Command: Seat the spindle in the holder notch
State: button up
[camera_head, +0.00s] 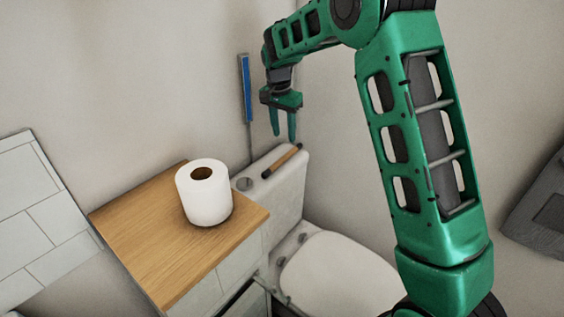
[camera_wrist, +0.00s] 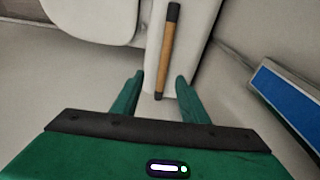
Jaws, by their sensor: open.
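The spindle (camera_head: 282,161) is a brown rod with dark ends. It lies on the white toilet tank lid (camera_head: 292,181). My gripper (camera_head: 284,136) is open and empty above the tank, with its fingers pointing down. In the wrist view the spindle (camera_wrist: 168,50) lies ahead of my gripper (camera_wrist: 160,80), its near dark end in line with the gap between the fingertips. The fingers appear apart from the spindle. I cannot make out a holder notch in either view.
A white paper roll (camera_head: 205,195) stands on a wooden top (camera_head: 150,235) left of the tank. A blue-faced strip (camera_head: 246,90) is at the wall behind my gripper; it also shows in the wrist view (camera_wrist: 292,98). The toilet lid (camera_head: 335,275) is down.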

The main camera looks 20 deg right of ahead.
send_over(283, 157)
jog(key=s, duration=0.1)
notch_tip(283, 157, down, 6)
jog(key=shift+r, duration=0.25)
jog(key=shift+w+f, duration=0.2)
jog(key=shift+f, duration=1.1)
jog(key=shift+w+f, duration=0.2)
jog(key=shift+f, duration=1.1)
grip_shut()
